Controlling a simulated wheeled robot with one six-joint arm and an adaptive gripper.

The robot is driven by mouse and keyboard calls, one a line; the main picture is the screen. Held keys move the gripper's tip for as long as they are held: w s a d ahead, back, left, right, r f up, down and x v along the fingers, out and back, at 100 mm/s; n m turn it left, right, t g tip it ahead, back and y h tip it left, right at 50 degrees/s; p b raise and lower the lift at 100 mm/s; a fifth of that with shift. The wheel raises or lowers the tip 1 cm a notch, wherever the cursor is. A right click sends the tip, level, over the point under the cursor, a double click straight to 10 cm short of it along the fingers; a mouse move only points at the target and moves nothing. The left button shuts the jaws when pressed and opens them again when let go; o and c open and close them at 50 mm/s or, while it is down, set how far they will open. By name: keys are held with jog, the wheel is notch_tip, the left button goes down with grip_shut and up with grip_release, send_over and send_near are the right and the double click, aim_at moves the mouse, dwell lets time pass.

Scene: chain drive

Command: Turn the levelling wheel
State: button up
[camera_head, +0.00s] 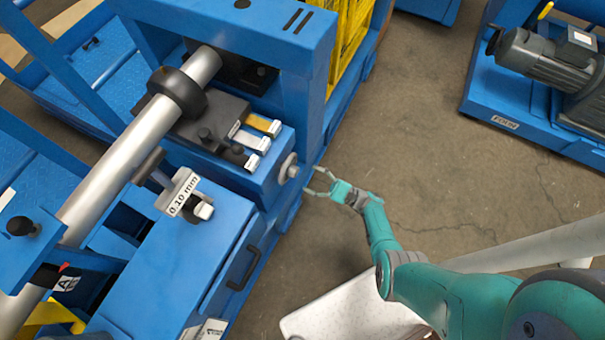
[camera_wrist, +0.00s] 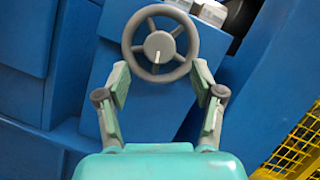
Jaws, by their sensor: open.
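The levelling wheel is a small grey handwheel with spokes, a round hub and a pale mark on the hub. In the wrist view the wheel (camera_wrist: 160,47) stands on a blue face, just beyond my fingertips. In the head view the wheel (camera_head: 289,168) shows at the end of the blue block under the shaft. My gripper (camera_wrist: 160,84) is open, with one finger on each side below the wheel's rim. Nothing is between the fingers. In the head view my gripper (camera_head: 318,183) is just right of the wheel. I cannot tell whether a fingertip touches the rim.
A steel shaft (camera_head: 110,165) with a black collar crosses the blue machine. A tag reading 0.10 mm (camera_head: 183,195) and a black handle (camera_head: 243,267) are nearby. A yellow mesh guard (camera_head: 350,40) stands behind. A motor (camera_head: 545,60) sits on a blue base at right. The floor between is clear.

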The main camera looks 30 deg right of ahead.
jog(key=v, duration=0.6)
jog(key=shift+s+f, duration=0.1)
dwell(0.5)
